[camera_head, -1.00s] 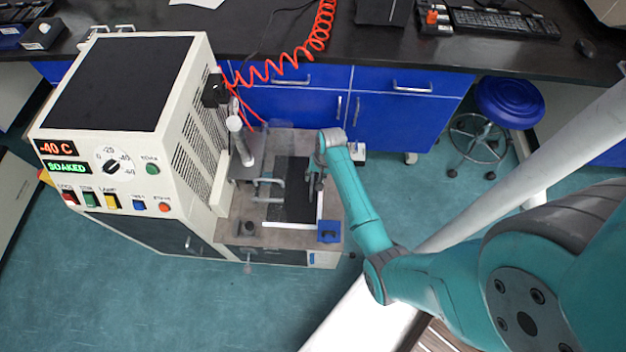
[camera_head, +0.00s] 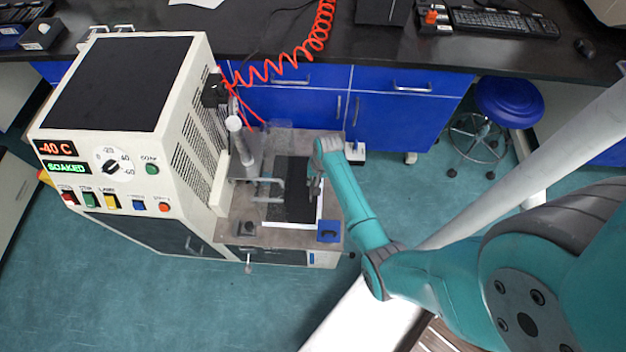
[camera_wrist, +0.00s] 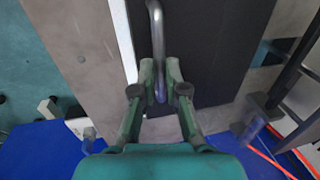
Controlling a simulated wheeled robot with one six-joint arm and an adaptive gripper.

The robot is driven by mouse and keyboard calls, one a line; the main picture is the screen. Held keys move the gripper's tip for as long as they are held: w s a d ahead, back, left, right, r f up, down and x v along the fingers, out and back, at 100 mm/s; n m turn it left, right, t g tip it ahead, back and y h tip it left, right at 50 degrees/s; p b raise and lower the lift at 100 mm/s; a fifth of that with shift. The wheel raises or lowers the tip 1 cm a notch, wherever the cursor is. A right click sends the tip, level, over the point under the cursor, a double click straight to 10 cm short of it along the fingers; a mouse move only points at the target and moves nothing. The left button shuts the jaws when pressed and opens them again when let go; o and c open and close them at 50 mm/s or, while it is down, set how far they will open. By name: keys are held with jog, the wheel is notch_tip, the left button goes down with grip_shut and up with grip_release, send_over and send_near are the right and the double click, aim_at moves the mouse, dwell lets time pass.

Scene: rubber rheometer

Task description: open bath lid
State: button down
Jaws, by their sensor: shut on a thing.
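The bath (camera_head: 245,228) is the grey-topped box attached to the right side of the white machine. A dark panel (camera_head: 292,200) with white edging lies on its top; I cannot clearly tell whether it is the lid or the opening. My gripper (camera_head: 314,192) is over the panel's right part. In the wrist view my gripper (camera_wrist: 160,88) is shut on a bent silver handle (camera_wrist: 157,30), with the dark panel (camera_wrist: 200,50) behind it. How far the lid is raised is unclear.
A metal bracket (camera_head: 270,192) and an upright grey post (camera_head: 240,145) stand left of my gripper. A blue block (camera_head: 329,231) sits at the bath's front right corner. The white machine (camera_head: 125,130) stands left. Blue cabinets (camera_head: 400,110) and a stool (camera_head: 508,100) are behind.

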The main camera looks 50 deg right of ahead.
jog(key=s+d, duration=1)
jog(key=s, duration=0.3)
jog(key=shift+d, duration=0.15)
jog(key=shift+s, duration=0.1)
jog(key=c, duration=1.2)
grip_release()
notch_tip(320, 180, up, 12)
jog(key=s+d, duration=0.1)
jog(key=shift+s+d, duration=0.2)
jog(key=shift+s, duration=0.2)
jog(key=shift+a+f, duration=0.1)
jog(key=shift+f, duration=0.1)
